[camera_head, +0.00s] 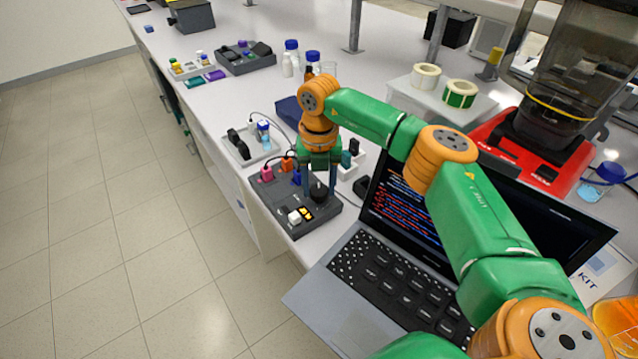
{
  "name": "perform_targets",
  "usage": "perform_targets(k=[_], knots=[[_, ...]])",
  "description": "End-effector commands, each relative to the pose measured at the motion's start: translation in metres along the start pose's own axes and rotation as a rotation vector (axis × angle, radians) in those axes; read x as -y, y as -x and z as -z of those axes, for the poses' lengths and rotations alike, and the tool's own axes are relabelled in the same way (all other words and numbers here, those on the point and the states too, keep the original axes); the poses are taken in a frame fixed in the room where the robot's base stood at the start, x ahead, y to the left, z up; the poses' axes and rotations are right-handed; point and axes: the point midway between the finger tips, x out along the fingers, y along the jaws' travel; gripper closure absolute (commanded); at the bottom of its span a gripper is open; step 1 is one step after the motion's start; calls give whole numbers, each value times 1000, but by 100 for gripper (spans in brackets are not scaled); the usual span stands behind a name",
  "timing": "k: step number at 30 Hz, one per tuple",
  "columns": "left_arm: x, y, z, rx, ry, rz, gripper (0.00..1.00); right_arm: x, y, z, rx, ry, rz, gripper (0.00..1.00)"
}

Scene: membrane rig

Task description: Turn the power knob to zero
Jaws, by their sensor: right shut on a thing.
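The power supply box (292,222) is a dark grey unit on the bench, left of the laptop. It carries a black round knob (319,190), a small lit yellow display, a white switch (295,217) and pink, orange and blue plugs at its far side. My right gripper (319,188) reaches down from above, with one finger on each side of the knob, and is shut on it. The knob's pointer and scale are too small to read. My left gripper is not in view.
An open laptop (400,275) stands close to the box on the right, under my right arm. A white tray with small bottles (248,146) lies just behind the box. A red machine (533,150) stands at the right. The bench edge and floor are at the left.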

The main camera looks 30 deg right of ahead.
Motion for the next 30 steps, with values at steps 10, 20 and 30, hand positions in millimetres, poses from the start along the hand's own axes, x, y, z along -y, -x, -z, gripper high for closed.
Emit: perform_targets(k=[10,20,30], knots=[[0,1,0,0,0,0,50,0,1,0,2,326,-1,100],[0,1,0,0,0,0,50,0,1,0,3,639,-1,100],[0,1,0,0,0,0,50,0,1,-1,3,958,0,100]])
